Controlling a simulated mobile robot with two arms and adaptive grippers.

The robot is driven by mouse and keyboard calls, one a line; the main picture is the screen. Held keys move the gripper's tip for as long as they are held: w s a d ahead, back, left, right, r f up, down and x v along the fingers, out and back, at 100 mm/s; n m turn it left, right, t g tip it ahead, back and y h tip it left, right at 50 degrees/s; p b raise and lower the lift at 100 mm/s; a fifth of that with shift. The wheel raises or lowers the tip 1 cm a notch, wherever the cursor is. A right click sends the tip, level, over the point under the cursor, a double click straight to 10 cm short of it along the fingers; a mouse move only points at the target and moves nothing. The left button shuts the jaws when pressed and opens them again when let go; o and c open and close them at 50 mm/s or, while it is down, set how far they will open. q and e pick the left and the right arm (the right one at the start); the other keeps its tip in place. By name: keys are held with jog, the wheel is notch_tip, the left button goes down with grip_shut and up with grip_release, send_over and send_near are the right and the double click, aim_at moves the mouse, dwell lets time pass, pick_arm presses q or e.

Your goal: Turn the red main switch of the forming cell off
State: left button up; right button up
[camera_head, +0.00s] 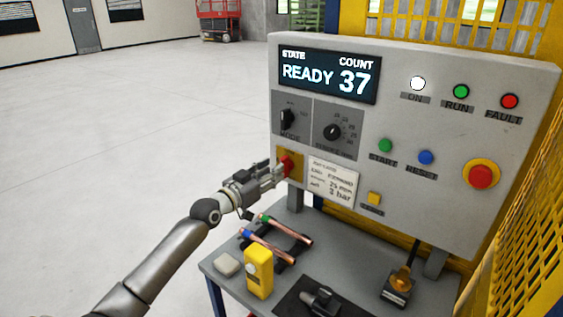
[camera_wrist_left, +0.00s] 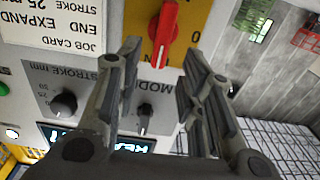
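The red main switch (camera_head: 288,164) sits on a yellow plate at the lower left of the grey control panel (camera_head: 440,215). In the left wrist view, which looks upside down, the red handle (camera_wrist_left: 164,32) stands upright in the picture. My left gripper (camera_head: 279,174) is at the switch. In the left wrist view its fingers (camera_wrist_left: 162,54) are apart, one on each side of the red handle, with gaps showing. Contact is not visible. The display (camera_head: 328,76) reads READY and 37, and the ON lamp (camera_head: 418,83) is white. My right gripper is not in view.
The mode knob (camera_head: 287,118) and stroke knob (camera_head: 332,132) sit above the switch, the job card (camera_head: 333,181) beside it. Below, the table (camera_head: 228,283) holds copper tubes (camera_head: 287,230) and a yellow device (camera_head: 259,272). Yellow mesh (camera_head: 530,240) stands at right. The floor at left is clear.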

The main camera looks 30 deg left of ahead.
pick_arm(q)
jog(key=w, duration=0.5)
jog(key=shift+w+d+f, duration=0.1)
jog(key=shift+w+d, duration=0.15)
jog(key=shift+c, duration=0.4)
grip_shut()
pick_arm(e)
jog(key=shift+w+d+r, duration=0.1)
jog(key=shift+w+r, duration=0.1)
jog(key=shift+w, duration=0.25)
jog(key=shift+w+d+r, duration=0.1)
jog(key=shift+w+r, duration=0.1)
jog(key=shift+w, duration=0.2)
